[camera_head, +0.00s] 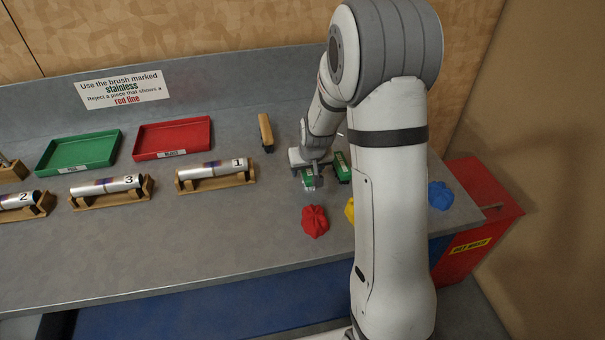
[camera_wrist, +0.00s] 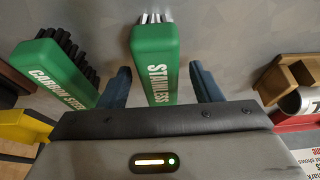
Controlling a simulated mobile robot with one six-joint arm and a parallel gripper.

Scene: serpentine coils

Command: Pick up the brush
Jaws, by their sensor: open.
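The green brush marked STAINLESS (camera_wrist: 155,65), with pale metal bristles, lies between the two open fingers of my gripper (camera_wrist: 161,82) in the wrist view. A gap shows on both sides of its handle. In the head view my gripper (camera_head: 309,168) is over this brush (camera_head: 309,181), partly hiding it. A second green brush marked CARBON STEEL (camera_wrist: 55,75), with dark bristles, lies just outside one finger. It also shows in the head view to the right of my gripper (camera_head: 342,167).
A red cloth (camera_head: 315,221) and a yellow one (camera_head: 350,210), partly behind my arm, lie in front. Tube 1 (camera_head: 212,170) rests in a wooden cradle at left. A wooden-handled object (camera_head: 266,132) stands behind. Green (camera_head: 79,153) and red trays (camera_head: 172,139) are at back left.

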